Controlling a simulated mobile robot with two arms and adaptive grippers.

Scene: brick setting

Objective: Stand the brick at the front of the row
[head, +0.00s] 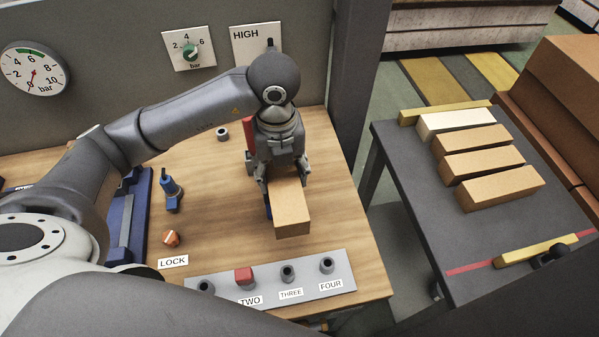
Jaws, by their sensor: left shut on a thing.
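My left gripper (284,182) is shut on a tan brick (291,211) above the wooden bench, its fingers on either side of the brick's far end. The brick's near end points toward me; whether it touches the bench I cannot tell. On the dark table at the right lies a row: a cream brick (456,124) at the back, then three tan bricks, the far one (470,140), the middle one (482,163) and the near one (500,187). Gaps separate them. My right gripper is not in view.
The dark table (430,232) has free room before the near brick, up to a red line and yellow bar (536,250). Another yellow bar (420,113) lies behind the row. A post (358,80) separates bench and table.

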